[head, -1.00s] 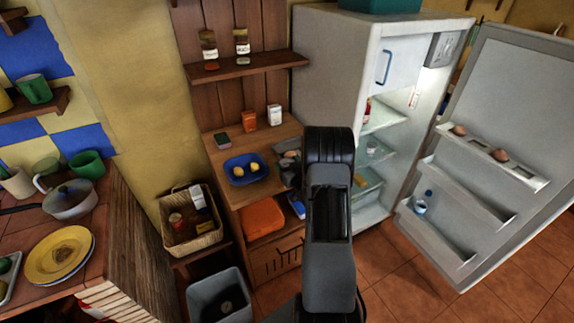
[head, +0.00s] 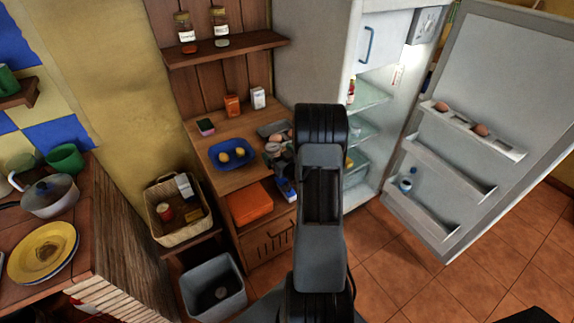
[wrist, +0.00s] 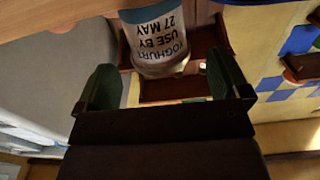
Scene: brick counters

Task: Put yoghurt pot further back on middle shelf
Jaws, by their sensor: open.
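The yoghurt pot (wrist: 155,38) shows in the wrist view, white with a blue band and dark lettering. It appears upside down there, and its far end is cut off by the top edge. My gripper (wrist: 160,64) is open, with one green-padded finger on each side of the pot's near end. The pot lies ahead of the fingers and mostly beyond their tips, with gaps on both sides. In the head view my arm hides part of the cabinet and fridge front, and I cannot make out the pot there. The open fridge has several shelves, including a middle one (head: 362,130).
The fridge door (head: 455,130) stands wide open at the right. An orange container (head: 250,204) sits below. A basket (head: 155,228) and grey bin (head: 194,301) are at the left.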

